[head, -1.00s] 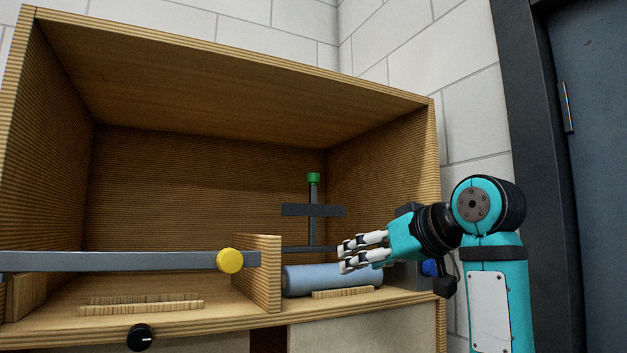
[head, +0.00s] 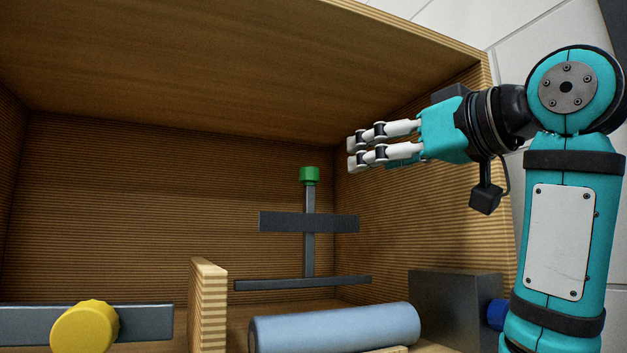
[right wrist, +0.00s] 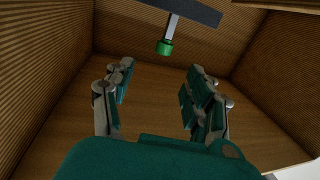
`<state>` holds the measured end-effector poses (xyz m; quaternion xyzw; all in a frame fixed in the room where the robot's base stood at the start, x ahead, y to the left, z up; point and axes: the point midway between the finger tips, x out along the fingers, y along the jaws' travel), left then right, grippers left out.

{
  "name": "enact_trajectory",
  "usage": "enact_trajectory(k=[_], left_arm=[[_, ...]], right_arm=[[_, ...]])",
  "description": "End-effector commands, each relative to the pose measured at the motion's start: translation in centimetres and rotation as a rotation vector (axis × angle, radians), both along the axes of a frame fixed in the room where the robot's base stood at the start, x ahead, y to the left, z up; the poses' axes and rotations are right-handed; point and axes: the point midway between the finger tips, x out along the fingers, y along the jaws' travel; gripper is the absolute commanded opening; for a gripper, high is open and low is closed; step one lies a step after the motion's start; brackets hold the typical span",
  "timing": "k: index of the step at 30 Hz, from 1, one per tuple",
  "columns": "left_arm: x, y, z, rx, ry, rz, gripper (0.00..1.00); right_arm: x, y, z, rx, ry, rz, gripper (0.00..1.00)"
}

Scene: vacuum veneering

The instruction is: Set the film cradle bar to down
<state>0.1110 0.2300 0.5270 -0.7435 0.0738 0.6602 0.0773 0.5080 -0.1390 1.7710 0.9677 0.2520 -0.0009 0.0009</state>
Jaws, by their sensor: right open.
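A dark grey horizontal bar (head: 309,222) sits on an upright grey post (head: 309,258) at the back of the wooden cabinet. A green knob (head: 309,175) tops the post. Another thin dark bar (head: 300,283) crosses the post's foot. Which part is the film cradle bar is not labelled. My right gripper (head: 352,153) is open and empty, to the right of the green knob and slightly higher in the head view. In the right wrist view, the green knob (right wrist: 165,47) shows beyond and between the spread fingers (right wrist: 160,80), apart from them. My left gripper is not in view.
A blue-grey roll (head: 335,328) lies below the post, right of a wooden divider (head: 208,300). A grey bar with a yellow knob (head: 84,328) is left of it. A dark box (head: 455,303) with a blue knob (head: 497,314) stands at right. The upper cabinet space is clear.

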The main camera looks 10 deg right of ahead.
Motion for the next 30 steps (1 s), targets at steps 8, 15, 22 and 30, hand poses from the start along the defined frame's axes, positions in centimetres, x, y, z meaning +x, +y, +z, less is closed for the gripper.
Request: enact_trajectory(k=[8,15,22,30], left_arm=[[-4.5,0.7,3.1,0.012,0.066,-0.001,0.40],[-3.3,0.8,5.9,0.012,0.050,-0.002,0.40],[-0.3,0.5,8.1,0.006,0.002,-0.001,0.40],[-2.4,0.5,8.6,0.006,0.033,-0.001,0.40]], right_arm=[[5.0,2.8,0.4,-0.002,0.007,0.003,0.55],[9.5,5.4,0.4,-0.001,0.006,0.003,0.55],[12.9,7.2,0.2,-0.001,0.005,0.002,0.55],[14.3,8.0,-0.1,-0.001,0.002,0.000,0.55]])
